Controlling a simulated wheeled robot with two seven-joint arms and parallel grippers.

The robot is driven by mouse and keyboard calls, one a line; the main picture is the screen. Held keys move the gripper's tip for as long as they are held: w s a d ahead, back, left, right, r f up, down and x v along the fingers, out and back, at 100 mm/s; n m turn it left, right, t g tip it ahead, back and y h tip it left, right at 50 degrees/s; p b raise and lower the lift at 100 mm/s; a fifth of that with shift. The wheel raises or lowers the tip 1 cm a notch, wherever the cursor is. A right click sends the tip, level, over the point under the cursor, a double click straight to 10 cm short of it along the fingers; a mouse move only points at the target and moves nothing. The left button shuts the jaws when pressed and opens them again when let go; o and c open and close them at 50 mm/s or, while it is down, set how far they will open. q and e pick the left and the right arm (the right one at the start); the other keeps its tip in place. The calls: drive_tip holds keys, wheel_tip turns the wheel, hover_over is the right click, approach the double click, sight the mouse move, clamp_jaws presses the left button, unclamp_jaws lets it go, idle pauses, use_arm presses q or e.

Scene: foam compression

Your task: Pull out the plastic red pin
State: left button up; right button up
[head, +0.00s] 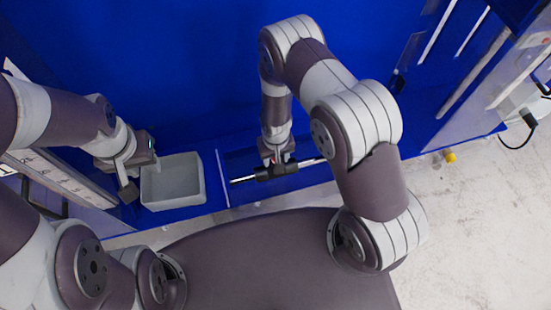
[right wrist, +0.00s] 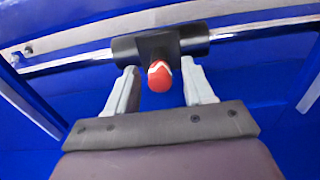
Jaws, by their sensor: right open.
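The red pin (right wrist: 159,77) shows in the right wrist view as a red round end with a white mark. It sits in a black T-shaped fitting (right wrist: 196,40) on a shiny metal rod (right wrist: 265,27). My right gripper (right wrist: 160,83) is open, with one finger on each side of the red pin and visible gaps between. In the head view my right gripper (head: 277,160) is at the black fitting, and the pin is mostly hidden there. My left gripper (head: 128,185) is at the left, beside a grey bin; its jaw opening is too unclear to tell.
A grey open bin (head: 188,205) stands on the blue surface left of the rod. Blue panels (head: 190,70) surround the work area. A small yellow object (head: 450,157) lies on the floor at the right.

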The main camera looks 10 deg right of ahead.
idle(0.5)
clamp_jaws()
drive_tip(key=shift+r, duration=0.1)
drive_tip(key=shift+r+p, duration=2.45)
drive_tip(key=shift+r, duration=0.45)
